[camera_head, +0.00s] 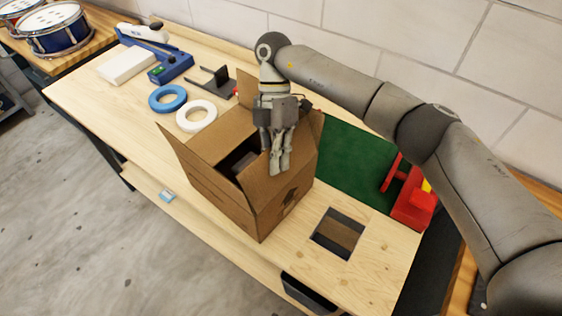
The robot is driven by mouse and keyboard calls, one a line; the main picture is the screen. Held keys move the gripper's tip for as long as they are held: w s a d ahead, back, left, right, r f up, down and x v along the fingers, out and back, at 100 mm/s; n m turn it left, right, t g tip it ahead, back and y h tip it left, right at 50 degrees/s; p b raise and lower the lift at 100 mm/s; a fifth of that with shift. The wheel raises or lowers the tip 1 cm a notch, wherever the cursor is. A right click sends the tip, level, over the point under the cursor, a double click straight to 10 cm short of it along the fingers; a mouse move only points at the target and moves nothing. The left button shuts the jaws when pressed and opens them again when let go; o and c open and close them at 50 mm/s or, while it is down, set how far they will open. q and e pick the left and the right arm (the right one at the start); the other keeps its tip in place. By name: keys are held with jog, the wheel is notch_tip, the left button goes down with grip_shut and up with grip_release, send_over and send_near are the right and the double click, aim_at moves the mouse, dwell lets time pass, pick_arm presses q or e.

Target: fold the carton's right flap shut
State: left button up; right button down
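The brown cardboard carton (215,190) stands on the wooden bench, its top partly open with a dark inside showing. A flap on its left side (172,145) stands out, and a back flap (246,88) stands up. The right flap (262,192) is raised at a slant along the carton's right side. My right gripper (280,168) points down over the right part of the carton, its fingertips close together, with nothing seen between them. The fingertips overlap the right flap in the picture; I cannot tell whether they touch it. My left gripper is not in view.
A blue tape roll (167,98) and a white one (197,116) lie left of the carton. A green mat (352,155) and a red tool (410,200) are to the right. A square opening (338,233) is in front. A wall runs behind.

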jog(key=shift+w+a+f+g+h, duration=0.15)
jog(key=shift+w+a+g+h, duration=0.15)
jog(key=shift+a+g+h, duration=0.15)
jog(key=shift+d+f, duration=0.1)
jog(key=c, duration=2.2)
grip_release()
jog(key=o, duration=0.5)
jog(key=shift+w, duration=0.1)
notch_tip(320, 180, up, 10)
